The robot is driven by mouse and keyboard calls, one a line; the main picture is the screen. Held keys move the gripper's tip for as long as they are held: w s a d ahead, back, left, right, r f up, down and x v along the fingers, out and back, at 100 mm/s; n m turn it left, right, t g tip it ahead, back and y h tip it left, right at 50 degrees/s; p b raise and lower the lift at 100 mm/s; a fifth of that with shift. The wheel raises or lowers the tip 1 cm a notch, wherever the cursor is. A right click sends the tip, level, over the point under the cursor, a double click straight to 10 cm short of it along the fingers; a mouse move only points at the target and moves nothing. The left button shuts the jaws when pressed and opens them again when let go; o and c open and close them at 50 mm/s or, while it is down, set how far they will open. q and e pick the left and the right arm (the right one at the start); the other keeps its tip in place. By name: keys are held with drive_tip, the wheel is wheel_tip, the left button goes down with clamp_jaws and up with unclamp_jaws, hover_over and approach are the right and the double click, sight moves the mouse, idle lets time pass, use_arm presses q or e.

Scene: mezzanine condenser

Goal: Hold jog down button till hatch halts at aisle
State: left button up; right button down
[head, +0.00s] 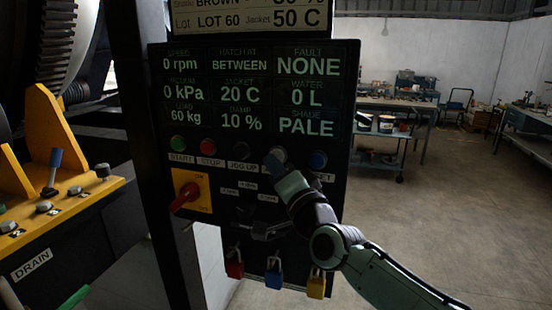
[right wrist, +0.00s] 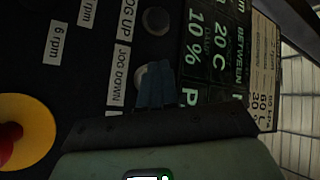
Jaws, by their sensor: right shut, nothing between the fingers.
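The black control panel (head: 222,195) fills the middle of the head view. Its display reads HATCH AT BETWEEN, 0 rpm and FAULT NONE. My right gripper (head: 276,160) is shut and empty, with its fingertips at the jog down button, hiding most of it in the head view. In the right wrist view the pale jog down button (right wrist: 139,76) shows beside the shut fingertips (right wrist: 155,84), next to its JOG DOWN label (right wrist: 118,74). I cannot tell whether the button is pressed in. The dark jog up button (head: 240,150) is just left. My left gripper is out of view.
Green start (head: 178,143), red stop (head: 208,146) and blue (head: 317,160) buttons share the row. A red rotary switch (head: 186,196) is below left. Red, blue and yellow padlocks (head: 316,284) hang underneath. Yellow machinery (head: 60,205) stands left; open floor (head: 440,215) lies right.

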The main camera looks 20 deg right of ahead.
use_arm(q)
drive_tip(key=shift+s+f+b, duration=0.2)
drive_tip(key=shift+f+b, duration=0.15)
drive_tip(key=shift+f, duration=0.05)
use_arm(e)
drive_tip(key=shift+w+d, duration=0.25)
drive_tip(key=shift+w, duration=0.1)
idle(3.4)
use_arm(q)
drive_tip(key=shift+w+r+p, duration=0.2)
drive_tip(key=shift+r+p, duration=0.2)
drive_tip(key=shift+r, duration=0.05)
use_arm(e)
drive_tip(key=shift+s+a, duration=0.5)
drive_tip(key=shift+s, duration=0.2)
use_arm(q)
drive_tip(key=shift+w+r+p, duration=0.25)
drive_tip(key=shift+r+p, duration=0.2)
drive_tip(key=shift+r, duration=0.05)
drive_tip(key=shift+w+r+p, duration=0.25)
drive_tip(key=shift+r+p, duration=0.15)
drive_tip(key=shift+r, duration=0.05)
use_arm(e)
drive_tip(key=s+a, duration=0.1)
drive_tip(key=s, duration=0.1)
drive_tip(key=s+a, duration=0.1)
drive_tip(key=s, duration=0.1)
drive_tip(key=shift+a, duration=0.4)
